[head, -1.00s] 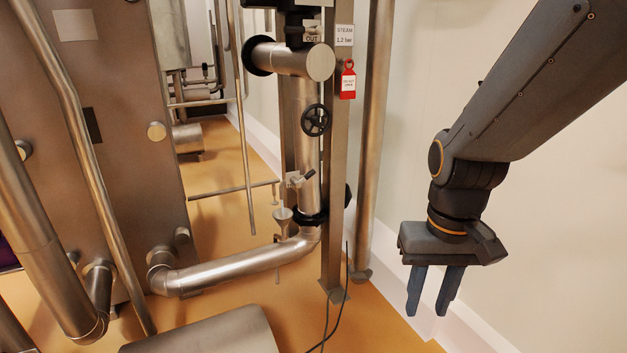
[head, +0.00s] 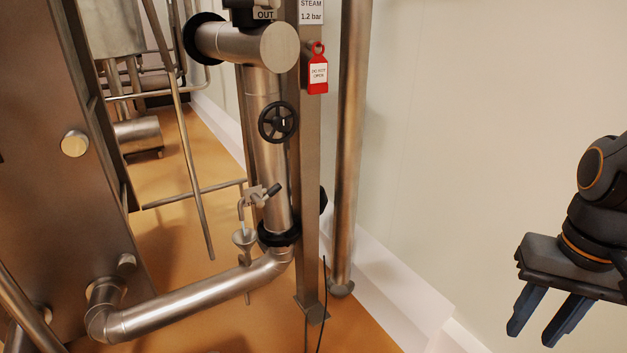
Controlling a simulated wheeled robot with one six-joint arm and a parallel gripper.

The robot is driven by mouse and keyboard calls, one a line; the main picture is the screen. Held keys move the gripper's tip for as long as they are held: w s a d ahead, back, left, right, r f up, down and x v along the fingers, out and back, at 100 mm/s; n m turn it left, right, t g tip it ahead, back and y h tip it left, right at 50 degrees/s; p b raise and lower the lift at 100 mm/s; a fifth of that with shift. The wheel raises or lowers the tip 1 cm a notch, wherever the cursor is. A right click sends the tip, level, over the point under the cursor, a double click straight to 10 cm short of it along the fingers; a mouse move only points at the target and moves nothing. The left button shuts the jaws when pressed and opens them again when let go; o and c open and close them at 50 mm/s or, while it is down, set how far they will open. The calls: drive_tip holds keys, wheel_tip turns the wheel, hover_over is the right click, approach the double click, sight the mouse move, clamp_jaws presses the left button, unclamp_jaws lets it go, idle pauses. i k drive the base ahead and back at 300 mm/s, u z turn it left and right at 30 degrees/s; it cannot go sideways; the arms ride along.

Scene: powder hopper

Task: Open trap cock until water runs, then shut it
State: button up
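The trap cock (head: 258,195) is a small metal valve with a dark lever handle (head: 273,190), low on the vertical steel pipe. Its bent outlet points down over a small funnel (head: 245,240). No water shows at the outlet. My gripper (head: 541,339) is at the far right, well apart from the cock. Its two dark fingers point down with a gap between them, open and empty.
A black handwheel (head: 278,122) sits above the cock. A red "do not open" tag (head: 317,72) hangs on the upright post (head: 308,180). A thick pipe (head: 200,298) runs low across the front. Open space lies between the post and my gripper.

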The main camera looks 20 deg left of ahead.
sight(257, 201)
drive_tip(key=u, duration=0.05)
drive_tip(key=i, duration=0.9)
drive_tip(key=u, duration=0.5)
